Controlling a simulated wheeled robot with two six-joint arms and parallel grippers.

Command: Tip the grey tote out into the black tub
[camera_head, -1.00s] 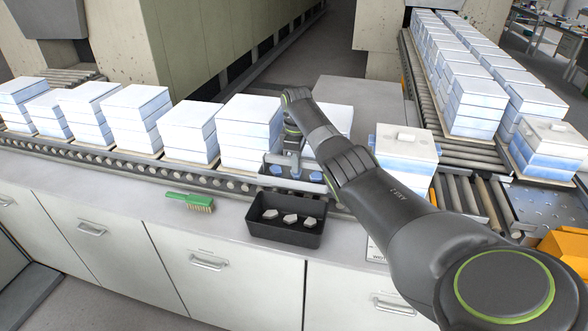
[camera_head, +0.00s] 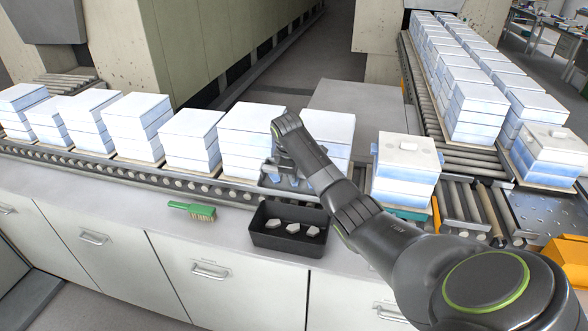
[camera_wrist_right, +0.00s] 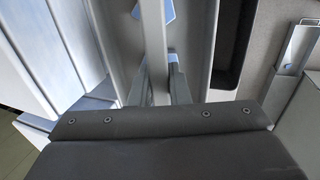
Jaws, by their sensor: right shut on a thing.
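My right gripper (camera_head: 283,160) is shut on the grey tote (camera_head: 268,183), just behind the black tub (camera_head: 285,243) in the head view. My own arm hides most of the tote. Small blue pieces show at it; in the right wrist view a blue piece (camera_wrist_right: 167,12) lies between the tote's grey walls (camera_wrist_right: 229,45). The gripper's fingers (camera_wrist_right: 165,85) are at the grey bar across the tote. The black tub stands on the counter with three pale grey pieces (camera_head: 292,228) in it. My left gripper is not in view.
A green brush (camera_head: 192,210) lies on the counter left of the tub. Behind runs a roller conveyor (camera_head: 130,167) with several white-and-blue stacks (camera_head: 137,122). Another stack (camera_head: 405,165) stands right of my arm. The counter left of the brush is clear.

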